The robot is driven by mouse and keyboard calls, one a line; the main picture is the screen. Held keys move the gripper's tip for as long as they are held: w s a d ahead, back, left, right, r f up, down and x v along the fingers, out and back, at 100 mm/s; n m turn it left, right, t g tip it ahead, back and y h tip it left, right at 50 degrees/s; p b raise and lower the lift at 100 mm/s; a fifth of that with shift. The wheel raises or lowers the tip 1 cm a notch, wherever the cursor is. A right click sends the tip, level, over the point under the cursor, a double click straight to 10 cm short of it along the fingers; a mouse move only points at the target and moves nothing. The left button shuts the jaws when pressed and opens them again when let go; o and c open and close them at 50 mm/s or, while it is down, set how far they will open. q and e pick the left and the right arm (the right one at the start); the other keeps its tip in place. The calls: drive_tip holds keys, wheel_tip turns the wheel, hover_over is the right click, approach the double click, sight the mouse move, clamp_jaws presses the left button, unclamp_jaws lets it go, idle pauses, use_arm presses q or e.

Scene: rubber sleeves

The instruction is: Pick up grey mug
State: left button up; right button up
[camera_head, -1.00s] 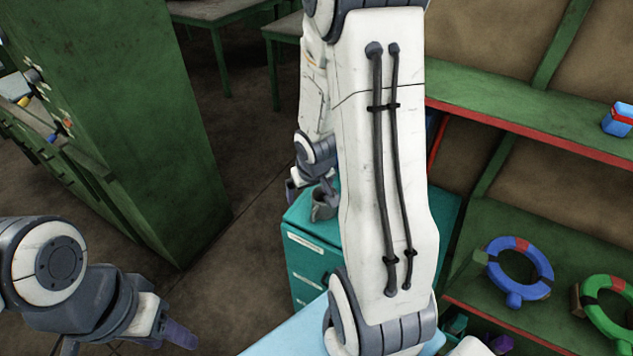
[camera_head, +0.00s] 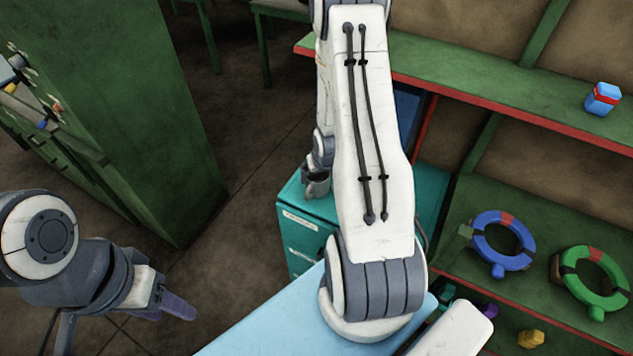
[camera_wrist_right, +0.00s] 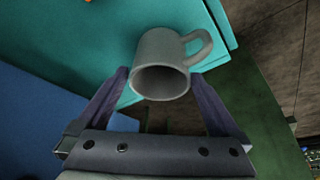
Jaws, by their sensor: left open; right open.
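The grey mug (camera_wrist_right: 164,52) shows in the right wrist view, its rim toward the camera and its handle to the upper right. In the head view the mug (camera_head: 317,187) is on the teal drawer cabinet (camera_head: 307,213), partly hidden by my right arm. My right gripper (camera_wrist_right: 165,85) is open, with one finger on each side of the mug's rim. I cannot tell whether the fingers touch it. In the head view my right gripper is mostly hidden behind its own arm. My left gripper (camera_head: 172,308) is at the lower left, open and away from the mug.
A tall green cabinet (camera_head: 130,110) stands at the left. Green shelves at the right hold a blue ring (camera_head: 490,258), a green ring (camera_head: 580,285) and a blue-and-red item (camera_head: 603,98). A light blue surface (camera_head: 265,320) lies in front. Open floor lies between the cabinets.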

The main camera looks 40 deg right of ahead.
drive_tip(key=shift+x, duration=1)
drive_tip(key=c, duration=1.1)
drive_tip(key=shift+r, duration=0.15)
